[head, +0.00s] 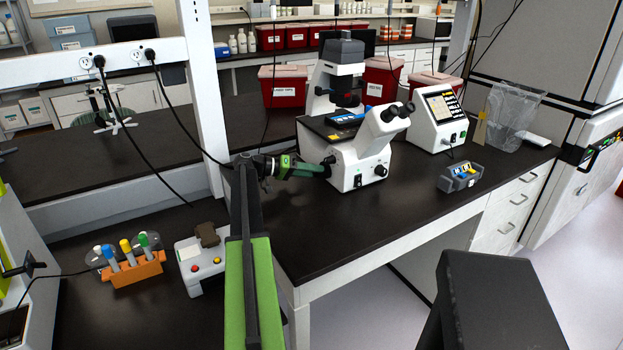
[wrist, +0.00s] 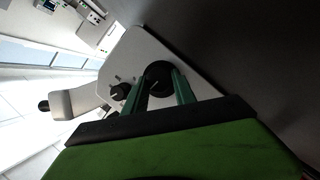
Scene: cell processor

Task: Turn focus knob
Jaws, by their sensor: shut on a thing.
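The white microscope (head: 355,150) stands on the black bench in the head view. My gripper (head: 326,170) reaches it from the left, at the side of its base. In the wrist view the gripper's green fingers (wrist: 160,88) are shut on the round black focus knob (wrist: 157,74), one finger on each side. A white mark shows on the knob's face. A smaller black knob (wrist: 120,91) sits beside it on the microscope's white side (wrist: 142,52). In the head view the gripped knob is hidden by the fingers. Another black knob (head: 380,170) shows on the microscope's near side.
A white device with a screen (head: 440,118) and a grey rack (head: 459,177) stand right of the microscope. An orange pipette rack (head: 133,270) and a white box with buttons (head: 202,265) are at the left. Bare black bench (head: 330,235) lies in front of the microscope.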

